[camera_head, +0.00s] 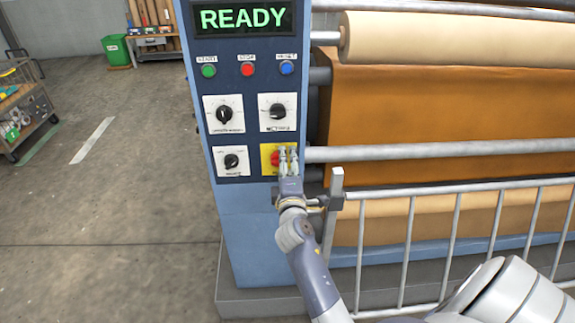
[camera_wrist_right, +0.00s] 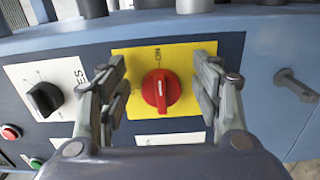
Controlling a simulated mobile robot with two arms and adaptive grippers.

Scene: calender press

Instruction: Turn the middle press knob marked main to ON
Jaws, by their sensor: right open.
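The red knob (camera_wrist_right: 161,90) sits on a yellow plate (camera_wrist_right: 190,55) in the right wrist view, with the word ON above it. A pale mark shows on the knob's face; no word MAIN is readable. In the head view the yellow plate (camera_head: 266,149) is at the panel's lower right, and the gripper hides most of the knob. My right gripper (camera_head: 288,150) is in front of that plate. In the right wrist view its open fingers (camera_wrist_right: 163,88) stand on either side of the red knob, with visible gaps. My left gripper is not in view.
The blue panel (camera_head: 254,240) also carries black knobs (camera_head: 278,111), several push buttons (camera_head: 247,69) and a READY display (camera_head: 243,18). Rollers (camera_head: 440,150) and a railing (camera_head: 407,250) stand to the right. The floor at left is largely clear; a cart (camera_head: 28,105) is farther left.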

